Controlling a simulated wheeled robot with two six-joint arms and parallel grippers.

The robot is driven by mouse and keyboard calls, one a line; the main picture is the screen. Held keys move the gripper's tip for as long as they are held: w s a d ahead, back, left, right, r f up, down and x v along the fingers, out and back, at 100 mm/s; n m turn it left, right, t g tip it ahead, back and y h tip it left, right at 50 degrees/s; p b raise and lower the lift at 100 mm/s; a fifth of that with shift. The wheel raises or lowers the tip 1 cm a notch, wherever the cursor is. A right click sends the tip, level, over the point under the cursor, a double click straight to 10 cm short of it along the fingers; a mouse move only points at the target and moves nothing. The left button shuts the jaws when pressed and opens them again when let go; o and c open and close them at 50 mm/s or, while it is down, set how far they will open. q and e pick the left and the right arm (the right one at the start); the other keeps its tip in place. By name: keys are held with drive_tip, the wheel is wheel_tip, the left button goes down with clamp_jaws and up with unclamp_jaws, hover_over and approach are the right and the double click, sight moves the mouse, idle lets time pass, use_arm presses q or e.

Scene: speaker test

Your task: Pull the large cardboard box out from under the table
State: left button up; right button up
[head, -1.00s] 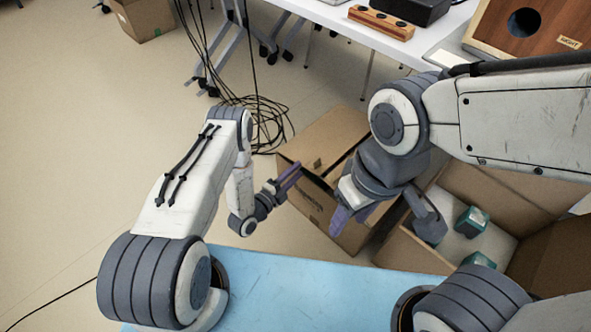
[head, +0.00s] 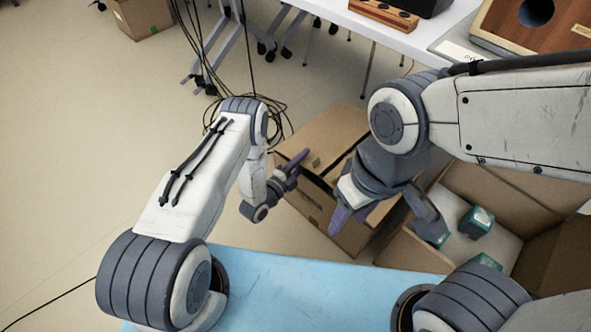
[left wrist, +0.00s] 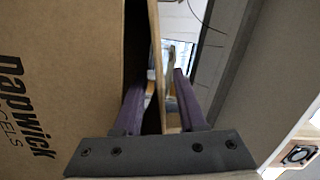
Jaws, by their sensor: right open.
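The large cardboard box (head: 328,135) stands on the floor in front of the white table, with a dark gap along its top. Its printed side (left wrist: 45,85) fills the left of the left wrist view. My left gripper (head: 299,160) is at the left part of the box's top. In the left wrist view its purple fingers (left wrist: 160,95) lie on either side of an upright cardboard flap (left wrist: 157,60); whether they press on it is not clear. My right gripper (head: 383,216) is open and empty, above the box's right side. My right arm hides part of the box.
An open carton (head: 500,185) with teal packages (head: 476,222) stands close at the right. The white table (head: 408,38) bears a wooden speaker (head: 500,33) and other items. Black cables (head: 276,118) lie behind the left gripper. Floor (head: 70,130) at the left is clear.

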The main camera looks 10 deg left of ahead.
sight(313, 150)
use_arm(q)
drive_tip(key=shift+b+x, duration=0.7)
drive_tip(key=shift+x, duration=1.8)
clamp_jaws()
